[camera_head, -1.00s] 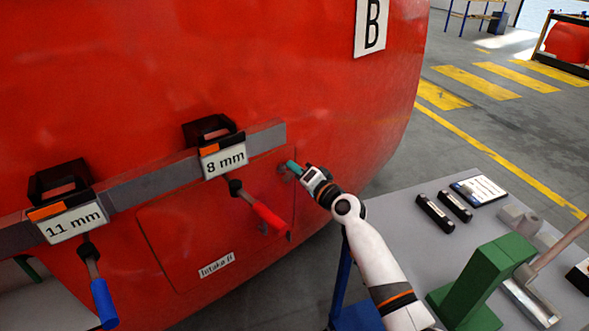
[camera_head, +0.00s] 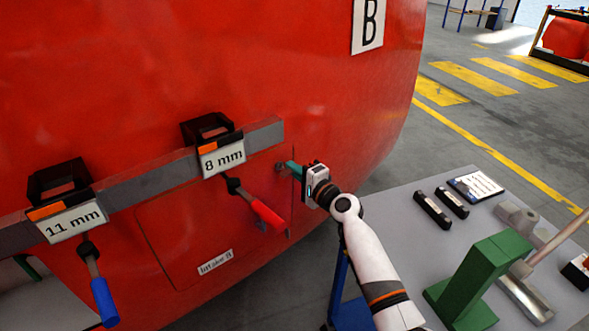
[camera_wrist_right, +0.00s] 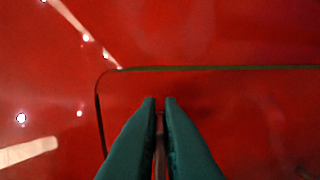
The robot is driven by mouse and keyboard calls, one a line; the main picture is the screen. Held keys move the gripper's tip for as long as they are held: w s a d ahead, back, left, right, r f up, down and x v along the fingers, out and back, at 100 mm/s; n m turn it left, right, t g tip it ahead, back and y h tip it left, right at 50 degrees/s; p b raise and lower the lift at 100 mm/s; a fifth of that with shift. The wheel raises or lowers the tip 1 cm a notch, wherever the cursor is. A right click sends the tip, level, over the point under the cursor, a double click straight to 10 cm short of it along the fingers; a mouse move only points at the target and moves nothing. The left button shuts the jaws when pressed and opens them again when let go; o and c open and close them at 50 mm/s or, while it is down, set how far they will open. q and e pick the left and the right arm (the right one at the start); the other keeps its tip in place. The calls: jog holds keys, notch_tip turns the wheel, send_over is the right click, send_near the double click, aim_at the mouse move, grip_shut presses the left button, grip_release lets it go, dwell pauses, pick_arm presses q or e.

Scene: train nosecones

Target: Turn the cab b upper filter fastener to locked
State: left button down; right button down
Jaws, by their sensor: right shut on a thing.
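The upper filter fastener (camera_head: 281,167) is a small grey fitting at the upper right corner of the red filter panel (camera_head: 185,235) on the cab's red shell. My right gripper (camera_head: 291,168) reaches it from the right, and its teal fingers are shut on it. In the right wrist view the two fingers (camera_wrist_right: 160,102) are nearly together in front of the panel's corner, with a narrow strip of something between them. The fingers hide most of the fastener there, so its exact angle cannot be told. My left gripper is out of view.
A rail (camera_head: 165,182) on the shell carries 8 mm (camera_head: 222,158) and 11 mm (camera_head: 75,222) holders. A red-handled tool (camera_head: 268,214) and a blue-handled tool (camera_head: 104,302) hang below. A grey table (camera_head: 395,225) with a green block (camera_head: 480,275) stands right, near my arm.

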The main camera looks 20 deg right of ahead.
jog(key=shift+f, duration=0.1)
jog(key=c, duration=1.6)
grip_release()
jog(key=shift+s, duration=0.15)
jog(key=b+v, duration=0.1)
jog(key=v, duration=1)
jog(key=shift+s+d, duration=0.15)
jog(key=shift+s, duration=0.25)
